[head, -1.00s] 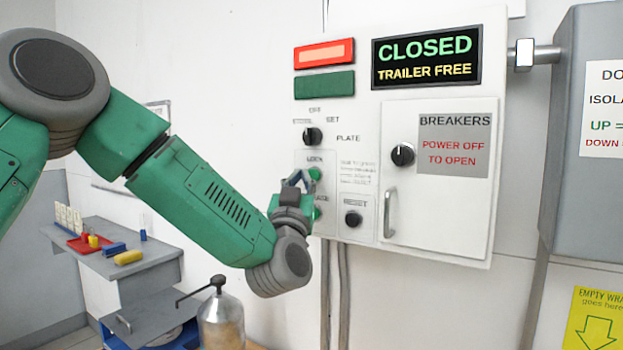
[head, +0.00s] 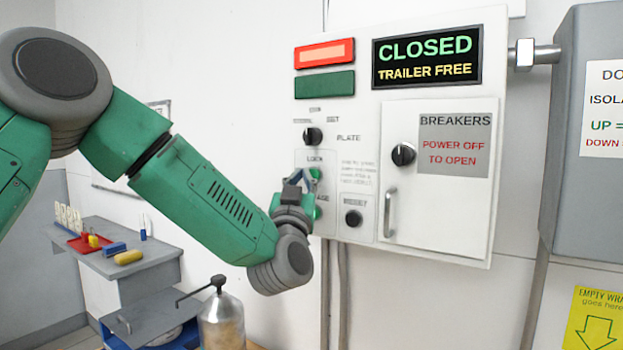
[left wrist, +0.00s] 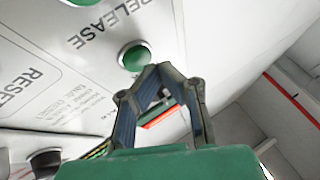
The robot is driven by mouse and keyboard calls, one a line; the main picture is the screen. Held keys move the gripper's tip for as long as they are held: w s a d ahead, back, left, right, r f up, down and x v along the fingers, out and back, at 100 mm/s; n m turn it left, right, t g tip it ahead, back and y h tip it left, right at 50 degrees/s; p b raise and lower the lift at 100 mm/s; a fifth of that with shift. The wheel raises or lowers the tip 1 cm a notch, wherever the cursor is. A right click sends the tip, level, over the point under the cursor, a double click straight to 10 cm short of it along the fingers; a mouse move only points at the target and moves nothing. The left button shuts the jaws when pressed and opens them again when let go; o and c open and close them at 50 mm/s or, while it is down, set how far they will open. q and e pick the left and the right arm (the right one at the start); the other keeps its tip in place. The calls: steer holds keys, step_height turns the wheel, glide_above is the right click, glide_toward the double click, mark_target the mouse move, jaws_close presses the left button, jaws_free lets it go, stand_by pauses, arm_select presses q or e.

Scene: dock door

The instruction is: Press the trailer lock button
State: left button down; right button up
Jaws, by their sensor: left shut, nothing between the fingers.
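The green trailer lock button (head: 315,174) sits under the LOCK label on the white control panel (head: 365,280). In the left wrist view, which is upside down, the lock button (left wrist: 134,56) is round and green with a pale rim. The release button (left wrist: 80,2) is cut off at the top edge there. My left gripper (head: 298,175) is shut and empty, just left of the lock button. In the left wrist view its fingertips (left wrist: 158,70) meet just below and right of the button. I cannot tell whether they touch it. My right gripper is not in view.
The display (head: 426,57) reads CLOSED, TRAILER FREE. The red lamp (head: 324,54) looks lit and the green lamp (head: 324,85) dark. A selector knob (head: 312,136) is above the buttons and a black RESET button (head: 353,218) to the right. A metal canister (head: 221,320) stands below my arm.

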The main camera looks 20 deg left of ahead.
arm_select(q)
steer(key=shift+w+d, duration=0.2)
steer(key=shift+d, duration=0.05)
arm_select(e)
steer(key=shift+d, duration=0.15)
arm_select(q)
steer(key=shift+w, duration=0.4)
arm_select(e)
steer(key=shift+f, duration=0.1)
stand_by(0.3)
arm_select(q)
steer(key=shift+s+r, duration=0.1)
steer(key=shift+s, duration=0.75)
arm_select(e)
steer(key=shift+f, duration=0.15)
arm_select(q)
steer(key=shift+b, duration=0.3)
arm_select(e)
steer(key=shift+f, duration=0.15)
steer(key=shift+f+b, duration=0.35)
steer(key=shift+b, duration=0.05)
arm_select(q)
steer(key=s, duration=0.5)
steer(key=shift+a, duration=0.4)
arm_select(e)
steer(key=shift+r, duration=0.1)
